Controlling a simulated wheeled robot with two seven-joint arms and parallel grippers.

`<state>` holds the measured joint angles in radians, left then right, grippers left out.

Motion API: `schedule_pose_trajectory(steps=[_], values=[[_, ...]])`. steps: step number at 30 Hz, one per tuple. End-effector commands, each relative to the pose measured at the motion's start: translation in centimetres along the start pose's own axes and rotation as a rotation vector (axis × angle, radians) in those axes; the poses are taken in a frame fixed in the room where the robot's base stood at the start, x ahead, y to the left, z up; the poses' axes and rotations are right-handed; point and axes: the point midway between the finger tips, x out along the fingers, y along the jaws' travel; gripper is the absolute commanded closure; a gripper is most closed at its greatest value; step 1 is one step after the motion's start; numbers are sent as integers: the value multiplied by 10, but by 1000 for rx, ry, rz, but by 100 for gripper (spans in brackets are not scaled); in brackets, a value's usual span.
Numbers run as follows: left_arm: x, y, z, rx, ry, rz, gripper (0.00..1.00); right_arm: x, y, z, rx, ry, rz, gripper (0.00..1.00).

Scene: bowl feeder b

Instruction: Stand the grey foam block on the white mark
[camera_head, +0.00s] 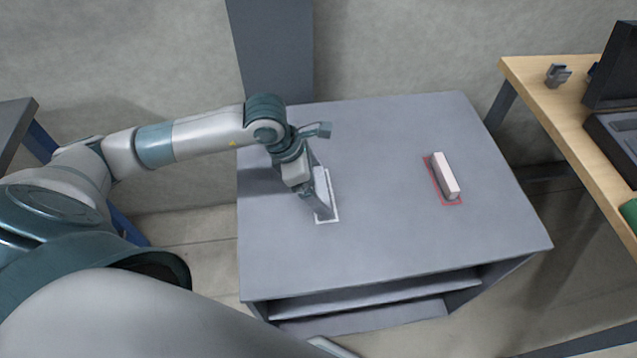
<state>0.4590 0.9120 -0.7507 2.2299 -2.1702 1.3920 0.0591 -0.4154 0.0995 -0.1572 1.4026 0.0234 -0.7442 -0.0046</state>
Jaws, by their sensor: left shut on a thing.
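My left gripper (306,190) points down at the white mark (336,207), a white rectangular outline on the grey table. It is shut on the grey foam block (322,197), which is partly hidden by the gripper. The block is at the white mark, its lower end inside the outline; I cannot tell whether it touches the table. My right gripper is not in view.
The table between the two marks is clear. A wooden bench (545,98) with a dark case (610,135) stands at the right.

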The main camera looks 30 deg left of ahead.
Motion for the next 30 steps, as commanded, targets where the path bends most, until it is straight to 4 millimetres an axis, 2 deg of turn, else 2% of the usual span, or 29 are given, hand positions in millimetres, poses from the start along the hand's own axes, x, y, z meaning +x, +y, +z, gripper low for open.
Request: schedule_pose_trajectory(steps=[9,13,14,15,26,30], values=[[2,0,0,1,-2,0,28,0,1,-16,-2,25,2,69],[4,0,-1,0,-2,0,28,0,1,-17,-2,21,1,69],[3,0,-1,0,-1,0,2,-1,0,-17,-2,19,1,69],[3,0,-1,0,-1,0,0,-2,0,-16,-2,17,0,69],[1,0,0,0,-1,0,0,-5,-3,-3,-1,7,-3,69],[-9,1,-1,0,-1,2,0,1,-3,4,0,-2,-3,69]])
